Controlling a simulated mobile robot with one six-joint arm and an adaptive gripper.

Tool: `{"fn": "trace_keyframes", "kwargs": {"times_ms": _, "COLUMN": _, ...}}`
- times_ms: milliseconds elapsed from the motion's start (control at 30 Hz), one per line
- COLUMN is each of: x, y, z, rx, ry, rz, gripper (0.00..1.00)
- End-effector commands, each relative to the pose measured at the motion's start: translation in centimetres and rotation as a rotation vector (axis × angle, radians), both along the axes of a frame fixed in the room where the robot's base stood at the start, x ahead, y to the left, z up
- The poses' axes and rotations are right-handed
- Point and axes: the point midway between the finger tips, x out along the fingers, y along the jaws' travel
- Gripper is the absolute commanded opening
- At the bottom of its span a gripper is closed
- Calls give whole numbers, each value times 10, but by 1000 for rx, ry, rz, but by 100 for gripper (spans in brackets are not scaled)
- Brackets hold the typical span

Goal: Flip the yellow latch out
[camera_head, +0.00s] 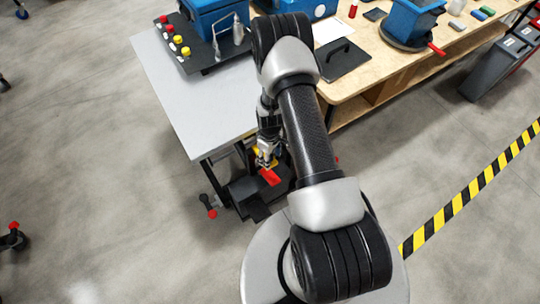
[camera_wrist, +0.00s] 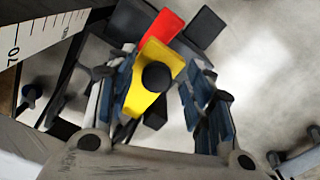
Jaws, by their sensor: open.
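The yellow latch (camera_wrist: 150,55) is a tapered plate with a round black knob (camera_wrist: 157,77) on it, near the middle of the wrist view. My gripper (camera_wrist: 163,92) is open, with one finger on each side of the latch. The left finger looks close to the latch; I cannot tell whether it touches. In the head view my gripper (camera_head: 266,160) is low beside the table, over a dark mechanism (camera_head: 243,189). Only a little yellow shows there, mostly hidden by the gripper.
A red part (camera_wrist: 161,27) lies just beyond the latch, next to a black piece (camera_wrist: 204,27). A white ruler scale (camera_wrist: 38,32) is at upper left. The grey tabletop (camera_head: 190,95) edge is close to my arm. Open floor (camera_head: 100,200) lies left.

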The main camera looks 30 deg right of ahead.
Motion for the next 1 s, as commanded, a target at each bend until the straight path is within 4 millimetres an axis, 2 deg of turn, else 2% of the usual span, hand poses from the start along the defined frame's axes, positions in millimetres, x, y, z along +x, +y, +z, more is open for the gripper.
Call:
{"fn": "trace_keyframes", "kwargs": {"times_ms": 267, "x": 2, "y": -1, "z": 8, "rx": -1, "ry": -5, "rz": 0, "gripper": 48}}
{"fn": "trace_keyframes", "kwargs": {"times_ms": 367, "x": 3, "y": -1, "z": 23, "rx": -2, "ry": -7, "rz": 0, "gripper": 48}}
{"fn": "trace_keyframes", "kwargs": {"times_ms": 700, "x": 2, "y": -1, "z": 93, "rx": -2, "ry": -5, "rz": 0, "gripper": 48}}
{"fn": "trace_keyframes", "kwargs": {"times_ms": 800, "x": 2, "y": -1, "z": 107, "rx": -1, "ry": -4, "rz": 0, "gripper": 48}}
{"fn": "trace_keyframes", "kwargs": {"times_ms": 1000, "x": 1, "y": 0, "z": 120, "rx": 0, "ry": -1, "rz": 0, "gripper": 48}}
